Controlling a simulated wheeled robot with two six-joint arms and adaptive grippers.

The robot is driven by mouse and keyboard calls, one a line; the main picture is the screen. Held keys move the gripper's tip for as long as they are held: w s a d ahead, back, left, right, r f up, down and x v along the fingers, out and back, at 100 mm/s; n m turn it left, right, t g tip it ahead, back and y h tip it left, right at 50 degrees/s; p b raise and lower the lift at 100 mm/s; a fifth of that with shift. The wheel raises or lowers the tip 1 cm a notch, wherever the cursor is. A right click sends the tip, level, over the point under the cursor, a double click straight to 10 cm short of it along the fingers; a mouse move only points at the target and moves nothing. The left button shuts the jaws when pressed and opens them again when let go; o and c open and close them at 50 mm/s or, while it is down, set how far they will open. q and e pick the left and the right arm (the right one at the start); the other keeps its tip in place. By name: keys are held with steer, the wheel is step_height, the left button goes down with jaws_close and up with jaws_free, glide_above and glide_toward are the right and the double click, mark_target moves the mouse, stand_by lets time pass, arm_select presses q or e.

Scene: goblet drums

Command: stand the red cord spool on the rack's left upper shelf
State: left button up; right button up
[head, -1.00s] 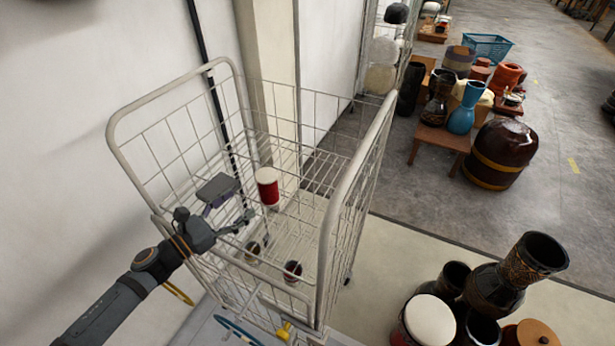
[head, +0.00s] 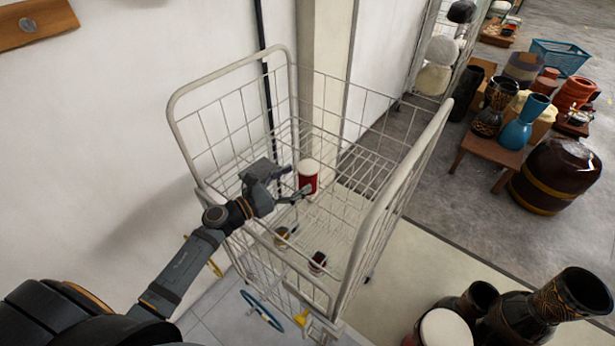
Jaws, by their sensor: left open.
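The red cord spool (head: 308,182), red with a white top, is upright inside the wire rack (head: 440,125) and appears to rest on its upper wire shelf. My left gripper (head: 290,183) reaches into the rack from the left. It is open, with its fingers pointing at the spool and their tips close to its left side. I cannot tell whether they touch it. The spool's lower edge is partly hidden by the lower finger. My right gripper is not in view.
Two small dark cylindrical items, one left (head: 283,236) and one right (head: 317,262), stand lower in the rack. A white wall (head: 100,130) is close on the left. Drums (head: 555,300) stand at front right.

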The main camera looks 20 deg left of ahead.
mark_target(301, 177)
arm_select(q)
steer(key=p+x, duration=0.2)
steer(key=x, duration=0.2)
steer(key=shift+w+d, duration=0.1)
steer(key=shift+w, duration=0.15)
steer(key=shift+w+d+f, duration=0.1)
steer(key=shift+w+d, duration=0.05)
